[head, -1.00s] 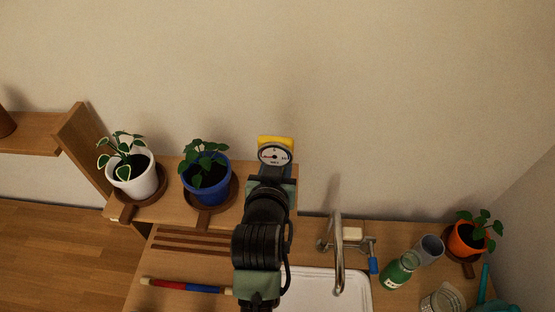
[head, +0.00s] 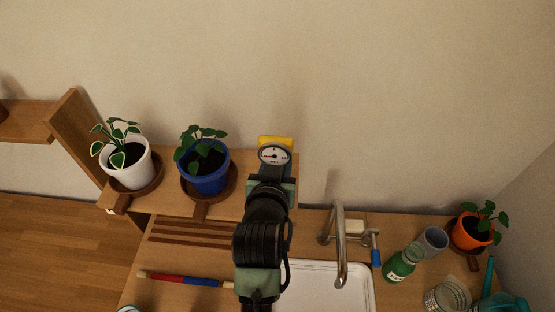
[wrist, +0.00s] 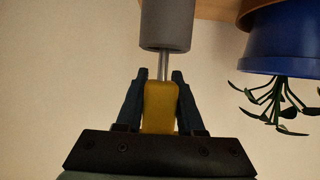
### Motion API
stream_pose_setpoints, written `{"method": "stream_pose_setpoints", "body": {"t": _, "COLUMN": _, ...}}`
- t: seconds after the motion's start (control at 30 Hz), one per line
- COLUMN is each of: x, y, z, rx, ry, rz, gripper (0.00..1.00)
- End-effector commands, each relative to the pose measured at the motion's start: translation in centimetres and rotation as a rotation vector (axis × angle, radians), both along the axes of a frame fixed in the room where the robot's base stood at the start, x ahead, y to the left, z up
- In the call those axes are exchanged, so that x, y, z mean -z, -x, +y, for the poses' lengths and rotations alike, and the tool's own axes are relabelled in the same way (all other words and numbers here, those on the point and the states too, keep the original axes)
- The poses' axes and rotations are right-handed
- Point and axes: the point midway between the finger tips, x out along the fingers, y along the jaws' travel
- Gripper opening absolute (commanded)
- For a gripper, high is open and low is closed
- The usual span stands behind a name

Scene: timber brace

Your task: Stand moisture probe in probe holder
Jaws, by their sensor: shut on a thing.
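The moisture probe (head: 274,154) has a yellow head with a round white dial. My gripper (wrist: 161,102) is shut on the yellow head, with one dark finger on each side. In the wrist view, which looks upside down, a thin metal rod runs from the yellow probe head (wrist: 160,108) to a grey cylinder, the probe holder (wrist: 167,24). The rod's far end is hidden at the holder's rim; I cannot tell how deep it goes. In the head view my arm and the probe hide the holder.
A blue pot with a plant (head: 205,172) stands close left of the probe on the wooden shelf (head: 245,208); a white pot (head: 130,168) is farther left.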

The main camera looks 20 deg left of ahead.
Motion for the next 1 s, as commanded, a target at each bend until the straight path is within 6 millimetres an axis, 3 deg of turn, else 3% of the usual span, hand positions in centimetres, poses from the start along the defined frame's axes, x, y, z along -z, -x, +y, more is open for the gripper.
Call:
{"method": "stream_pose_setpoints", "body": {"t": 0.1, "x": 0.0, "y": 0.0, "z": 0.0, "rx": 0.000, "ry": 0.000, "rz": 0.000, "gripper": 0.00}}
{"method": "stream_pose_setpoints", "body": {"t": 0.13, "x": 0.0, "y": 0.0, "z": 0.0, "rx": 0.000, "ry": 0.000, "rz": 0.000, "gripper": 0.39}}
{"method": "stream_pose_setpoints", "body": {"t": 0.33, "x": 0.0, "y": 0.0, "z": 0.0, "rx": 0.000, "ry": 0.000, "rz": 0.000, "gripper": 0.72}}
{"method": "stream_pose_setpoints", "body": {"t": 0.73, "x": -0.1, "y": 0.5, "z": -0.1, "rx": 0.000, "ry": 0.000, "rz": 0.000, "gripper": 0.72}}
{"method": "stream_pose_setpoints", "body": {"t": 1.0, "x": -1.4, "y": 4.0, "z": -0.7, "rx": 0.000, "ry": 0.000, "rz": -0.001, "gripper": 0.72}}
